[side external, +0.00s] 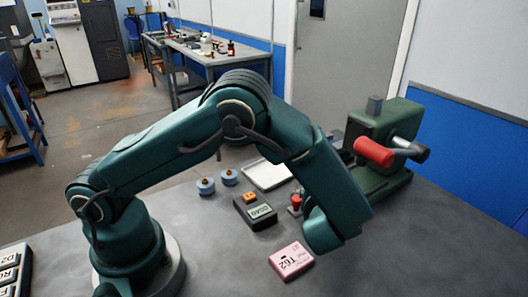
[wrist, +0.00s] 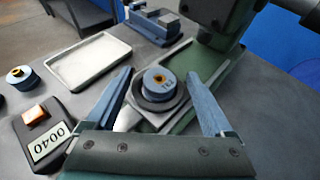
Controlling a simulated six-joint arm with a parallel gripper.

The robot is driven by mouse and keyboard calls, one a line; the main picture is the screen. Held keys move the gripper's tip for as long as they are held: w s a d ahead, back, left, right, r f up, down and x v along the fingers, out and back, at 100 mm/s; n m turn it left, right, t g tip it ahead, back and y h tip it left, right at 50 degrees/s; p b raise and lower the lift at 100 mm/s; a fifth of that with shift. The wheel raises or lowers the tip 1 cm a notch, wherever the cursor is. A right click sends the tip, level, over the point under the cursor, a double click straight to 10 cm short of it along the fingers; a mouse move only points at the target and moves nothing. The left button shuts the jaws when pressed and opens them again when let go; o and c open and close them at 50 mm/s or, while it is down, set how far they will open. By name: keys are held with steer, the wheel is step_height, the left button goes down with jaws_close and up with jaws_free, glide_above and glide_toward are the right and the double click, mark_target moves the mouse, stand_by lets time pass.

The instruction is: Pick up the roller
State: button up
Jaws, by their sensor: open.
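No thing is clearly marked as the roller. In the wrist view my gripper (wrist: 159,73) is open and empty, its blue-grey fingers spread apart. Between them in the picture is a short blue-grey cylinder (wrist: 159,84) with a brass-coloured top and a small label, standing on a dark round base on the green machine's plate. I cannot tell the height of my fingers above it. In the side view my arm hides this cylinder and my fingers. A red cylinder (side external: 374,152) with grey rod parts sits at the green machine's (side external: 385,122) front.
A white tray (wrist: 88,60), a dark box with a 0040 display (wrist: 48,142) and a blue-grey weight (wrist: 18,77) lie left. A blue vise-like block (wrist: 155,25) stands behind. A pink T62 block (side external: 291,261) lies near my wrist. The front right bench is clear.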

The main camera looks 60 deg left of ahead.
jaws_close()
steer(key=shift+r, duration=0.1)
